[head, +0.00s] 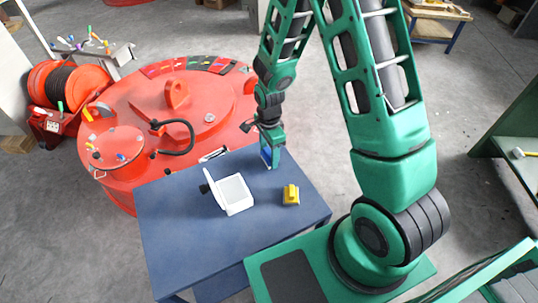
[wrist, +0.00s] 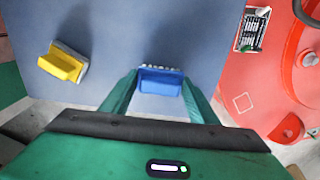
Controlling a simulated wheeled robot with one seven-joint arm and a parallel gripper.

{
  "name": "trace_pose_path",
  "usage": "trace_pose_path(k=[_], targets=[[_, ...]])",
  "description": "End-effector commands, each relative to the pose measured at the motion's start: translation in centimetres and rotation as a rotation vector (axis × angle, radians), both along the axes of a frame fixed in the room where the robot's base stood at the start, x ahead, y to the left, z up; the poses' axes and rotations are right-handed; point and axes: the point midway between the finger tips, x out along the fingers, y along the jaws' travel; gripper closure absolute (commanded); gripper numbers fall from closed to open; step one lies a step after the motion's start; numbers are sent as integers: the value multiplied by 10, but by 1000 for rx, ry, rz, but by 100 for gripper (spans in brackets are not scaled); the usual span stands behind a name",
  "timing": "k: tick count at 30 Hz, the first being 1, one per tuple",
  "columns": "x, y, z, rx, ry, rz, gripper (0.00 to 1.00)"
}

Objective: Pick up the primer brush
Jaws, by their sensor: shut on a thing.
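My gripper (head: 271,160) points down over the far right part of the blue table. In the wrist view its two green fingers are closed on a blue brush-like block (wrist: 160,84) with a pale, bristly far edge. A bit of the blue block also shows between the fingers in the head view. A yellow brush-like block (head: 291,195) lies on the table in front of the gripper; in the wrist view (wrist: 61,65) it has a grey edge. No label shows which of the two is the primer brush. I cannot tell whether the blue block touches the table.
The blue table (head: 180,245) has bare room at its front and left. A white box (head: 236,195) with its lid raised stands left of the gripper. A large red round magnet (head: 150,105) with a black cable loop stands behind the table. A cable reel (head: 68,85) is far left.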

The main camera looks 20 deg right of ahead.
Motion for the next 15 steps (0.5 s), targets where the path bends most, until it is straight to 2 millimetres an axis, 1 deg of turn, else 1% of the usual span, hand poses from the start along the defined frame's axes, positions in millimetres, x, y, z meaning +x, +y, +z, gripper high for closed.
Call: trace_pose_path(k=[5,8,10,15], targets=[[1,0,13,0,-2,0,69],[1,0,27,0,-3,0,69],[1,0,39,0,-4,0,69],[-7,39,62,2,-3,6,69]])
